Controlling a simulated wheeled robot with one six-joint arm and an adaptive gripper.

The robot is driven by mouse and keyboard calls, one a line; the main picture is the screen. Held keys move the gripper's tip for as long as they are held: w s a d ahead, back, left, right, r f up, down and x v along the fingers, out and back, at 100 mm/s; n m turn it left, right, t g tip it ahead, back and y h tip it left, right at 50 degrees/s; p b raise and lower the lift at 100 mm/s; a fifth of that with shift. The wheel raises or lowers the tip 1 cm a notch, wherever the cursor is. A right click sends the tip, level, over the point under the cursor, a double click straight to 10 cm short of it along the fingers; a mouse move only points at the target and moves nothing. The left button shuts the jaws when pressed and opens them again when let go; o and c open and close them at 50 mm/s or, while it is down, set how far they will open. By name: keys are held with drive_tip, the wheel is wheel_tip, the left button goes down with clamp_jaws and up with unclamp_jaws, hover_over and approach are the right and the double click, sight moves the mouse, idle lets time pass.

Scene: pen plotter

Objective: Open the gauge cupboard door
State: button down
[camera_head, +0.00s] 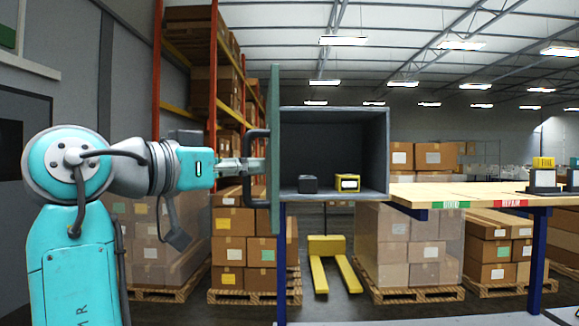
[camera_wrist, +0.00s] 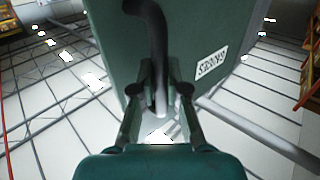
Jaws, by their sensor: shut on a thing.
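A dark bar handle (camera_head: 252,133) is on the door's left face. My gripper (camera_head: 250,165) reaches in from the left and is shut on the handle. In the wrist view the fingers close around the dark curved handle (camera_wrist: 150,35), and the green door (camera_wrist: 110,50) with a white label (camera_wrist: 212,64) fills the upper middle. A dark block (camera_head: 308,184) and a yellow block (camera_head: 347,182) sit inside the cupboard.
A wooden workbench (camera_head: 470,195) with green and red labels extends right of the cupboard. Pallets of boxes (camera_head: 410,245) and a yellow pallet jack (camera_head: 326,245) stand behind. Orange racking (camera_head: 213,70) rises at the back left.

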drive_tip(key=shift+w+a, duration=0.1)
drive_tip(key=shift+a, duration=2.5)
drive_tip(key=c, duration=1.2)
unclamp_jaws()
drive_tip(key=v, duration=1.2)
